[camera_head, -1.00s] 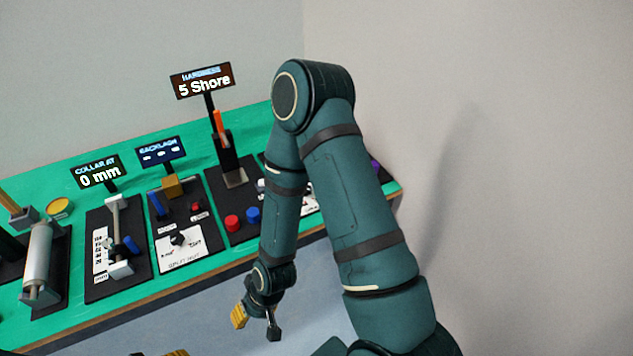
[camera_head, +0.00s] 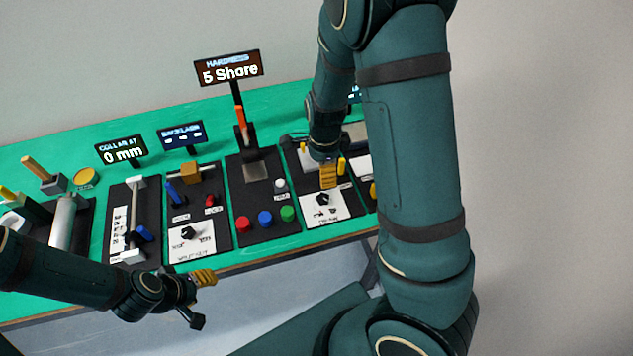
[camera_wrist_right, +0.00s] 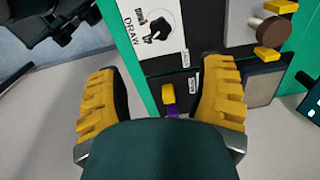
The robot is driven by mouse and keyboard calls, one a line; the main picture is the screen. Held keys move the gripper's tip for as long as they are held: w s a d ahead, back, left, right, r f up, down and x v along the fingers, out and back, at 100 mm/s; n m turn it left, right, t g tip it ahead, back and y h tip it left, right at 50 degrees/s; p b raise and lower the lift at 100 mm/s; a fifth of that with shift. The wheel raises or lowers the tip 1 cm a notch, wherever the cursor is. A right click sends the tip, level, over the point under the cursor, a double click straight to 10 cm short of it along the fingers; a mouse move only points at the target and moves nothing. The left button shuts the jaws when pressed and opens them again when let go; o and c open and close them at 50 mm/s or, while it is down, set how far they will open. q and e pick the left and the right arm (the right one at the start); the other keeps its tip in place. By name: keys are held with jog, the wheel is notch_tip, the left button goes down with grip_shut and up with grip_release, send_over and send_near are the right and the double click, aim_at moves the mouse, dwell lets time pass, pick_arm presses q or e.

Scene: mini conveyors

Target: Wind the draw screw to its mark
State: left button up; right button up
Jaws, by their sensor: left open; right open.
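In the right wrist view a white card lettered DRAW (camera_wrist_right: 136,16) carries a black pointer knob (camera_wrist_right: 160,26). A brown round knob (camera_wrist_right: 272,30) stands on a grey plate at the upper right, with yellow pieces on either side. I cannot tell for sure which part is the draw screw, or see its mark. My right gripper (camera_wrist_right: 160,70) is open and empty, its yellow fingers wide apart; in the head view it hangs over the right-hand station (camera_head: 328,174), partly hidden by my arm. My left gripper (camera_head: 200,298) is open and empty before the bench's front edge.
Stations line the green bench (camera_head: 60,145), with signs reading COLLAR AT 0 mm (camera_head: 121,150) and HARDNESS 5 Shore (camera_head: 229,70). Red, blue and green buttons (camera_head: 265,218) sit left of my right gripper.

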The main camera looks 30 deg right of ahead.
aim_at(323, 197)
notch_tip(323, 197, down, 13)
jog(key=shift+f+b, duration=0.15)
jog(key=shift+b, duration=1.1)
jog(key=shift+c, duration=0.2)
jog(key=c, duration=1.1)
